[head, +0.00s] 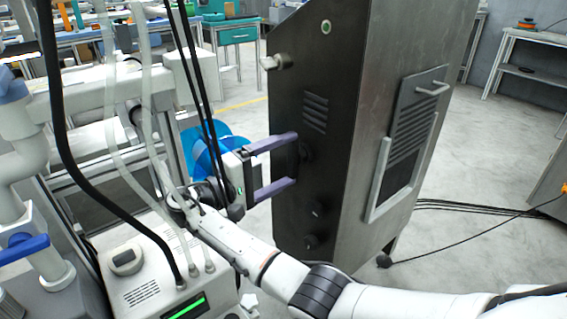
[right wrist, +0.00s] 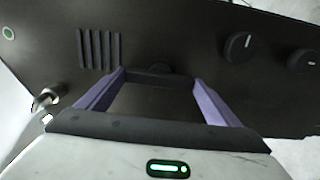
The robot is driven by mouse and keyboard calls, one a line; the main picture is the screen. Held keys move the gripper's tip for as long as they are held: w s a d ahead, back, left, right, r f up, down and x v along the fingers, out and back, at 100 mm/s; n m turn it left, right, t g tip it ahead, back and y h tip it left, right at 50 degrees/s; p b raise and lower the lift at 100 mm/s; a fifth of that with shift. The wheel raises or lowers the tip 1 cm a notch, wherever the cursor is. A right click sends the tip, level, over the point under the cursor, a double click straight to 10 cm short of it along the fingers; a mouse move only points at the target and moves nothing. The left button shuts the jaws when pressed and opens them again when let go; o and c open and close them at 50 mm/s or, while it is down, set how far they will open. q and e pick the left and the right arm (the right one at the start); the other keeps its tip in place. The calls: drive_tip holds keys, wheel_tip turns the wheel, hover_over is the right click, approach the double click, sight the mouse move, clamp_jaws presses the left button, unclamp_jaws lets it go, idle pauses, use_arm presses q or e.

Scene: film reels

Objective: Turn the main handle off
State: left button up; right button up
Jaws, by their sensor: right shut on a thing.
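The dark grey cabinet (head: 345,120) stands upright in the middle of the head view. On its dark side is the black main handle (head: 305,150), largely hidden behind my right gripper (head: 292,159). That gripper's two purple fingers reach to the panel, one above the other, and are shut on the handle. In the right wrist view the handle shows as a dark bar (right wrist: 160,78) spanning between the fingertips, with a rounded piece behind it. Its exact turn angle is hard to tell, dark on dark. My left gripper is not in view.
Two round black knobs (right wrist: 240,46) are on the same panel, below the handle in the head view. A metal knob (head: 276,62) sticks out higher up, near a green-ringed button (head: 326,27). Cables (head: 470,208) lie on the floor at right. Hoses and a white machine (head: 150,270) crowd the left.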

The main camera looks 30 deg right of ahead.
drive_tip(key=o, duration=0.9)
drive_tip(key=shift+a, duration=0.1)
drive_tip(key=shift+a, duration=0.25)
use_arm(q)
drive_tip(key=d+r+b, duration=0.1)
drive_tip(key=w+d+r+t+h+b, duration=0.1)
drive_tip(key=b, duration=0.1)
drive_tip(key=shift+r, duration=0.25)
use_arm(e)
drive_tip(key=a, duration=0.9)
drive_tip(key=shift+s+a, duration=0.35)
drive_tip(key=shift+s, duration=0.05)
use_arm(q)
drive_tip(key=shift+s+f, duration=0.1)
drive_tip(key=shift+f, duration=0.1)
